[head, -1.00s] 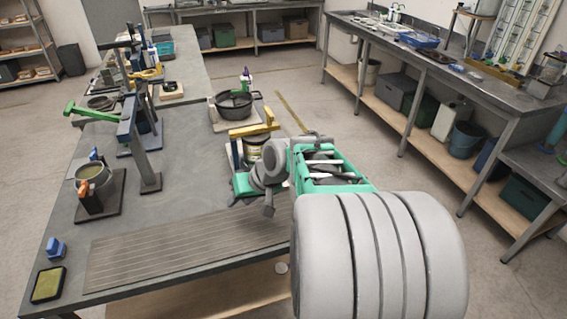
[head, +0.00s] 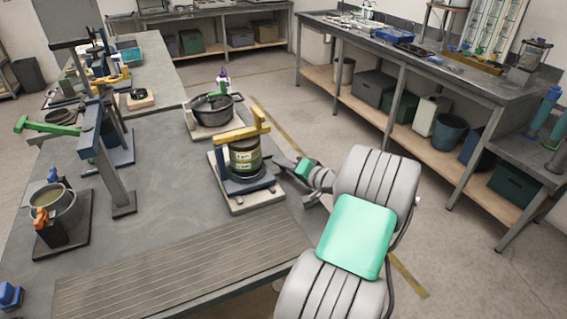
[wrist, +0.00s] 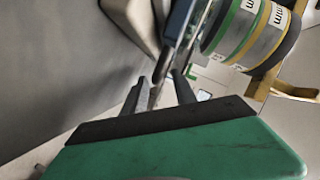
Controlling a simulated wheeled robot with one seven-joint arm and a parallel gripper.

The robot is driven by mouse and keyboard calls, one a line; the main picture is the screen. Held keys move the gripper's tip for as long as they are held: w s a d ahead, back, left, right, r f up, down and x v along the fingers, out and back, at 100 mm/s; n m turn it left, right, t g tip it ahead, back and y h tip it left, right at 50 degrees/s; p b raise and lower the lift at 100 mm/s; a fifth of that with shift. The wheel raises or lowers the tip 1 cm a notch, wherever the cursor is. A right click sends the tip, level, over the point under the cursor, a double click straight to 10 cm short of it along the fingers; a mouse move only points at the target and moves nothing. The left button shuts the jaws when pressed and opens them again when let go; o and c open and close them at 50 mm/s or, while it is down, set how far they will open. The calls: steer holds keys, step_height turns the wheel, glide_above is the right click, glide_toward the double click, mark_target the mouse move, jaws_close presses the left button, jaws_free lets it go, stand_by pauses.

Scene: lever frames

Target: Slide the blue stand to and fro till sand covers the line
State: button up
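The blue stand (head: 250,184) sits on a pale board on the near table and carries a jar (head: 245,157) with green and yellow bands, under a yellow bar (head: 240,130). In the wrist view the jar (wrist: 250,30) fills the upper right, and a dark blue bar (wrist: 180,20) of the stand runs down toward my fingers. My gripper (head: 278,163) is at the right side of the stand. In the wrist view my gripper (wrist: 160,76) has its fingers apart, with a narrow grey-blue edge showing between them; contact is unclear. The sand and line cannot be made out.
A black pot (head: 212,108) stands just behind the stand. A grey post frame with a green lever (head: 45,127) and a pot on a dark base (head: 62,225) are at left. A ribbed mat (head: 170,275) lies in front. Bare tabletop lies left of the stand.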

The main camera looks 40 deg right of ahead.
steer(key=shift+w+f, duration=0.1)
steer(key=shift+w, duration=0.2)
steer(key=shift+c, duration=0.2)
steer(key=shift+s, duration=0.1)
jaws_close()
stand_by(0.9)
